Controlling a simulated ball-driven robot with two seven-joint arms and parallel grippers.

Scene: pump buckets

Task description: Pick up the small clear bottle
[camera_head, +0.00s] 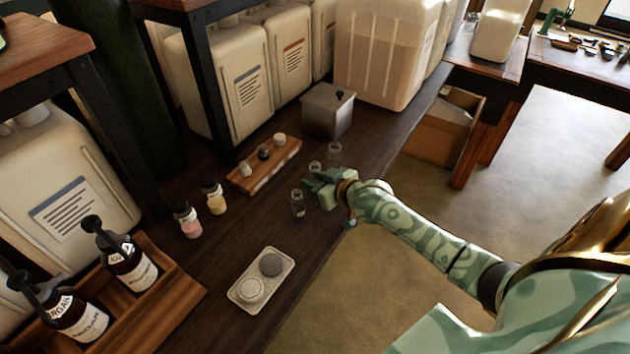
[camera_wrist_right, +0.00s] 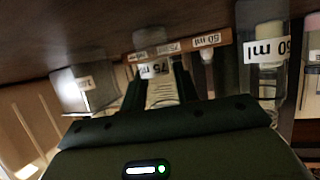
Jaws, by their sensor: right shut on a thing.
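My right gripper (camera_head: 314,182) is among several small clear bottles on the dark wooden bench. In the right wrist view its fingers (camera_wrist_right: 160,88) are shut on a small clear bottle (camera_wrist_right: 161,94) labelled 75 ml. That bottle is partly hidden in the head view, where its top (camera_head: 315,166) shows just behind the fingers. Another clear bottle (camera_head: 298,204) stands on the near side of the gripper; a bottle marked 50 ml (camera_wrist_right: 265,50) shows in the wrist view. A taller clear bottle (camera_head: 334,153) stands behind. I cannot tell if the held bottle is off the bench. My left gripper is out of view.
A wooden rack (camera_head: 264,167) with small caps and a metal box (camera_head: 328,110) stand behind. Pink (camera_head: 187,221) and yellow (camera_head: 215,200) bottles stand left. A tray (camera_head: 261,282) with two round items lies in front. Large jugs (camera_head: 219,77) line the back.

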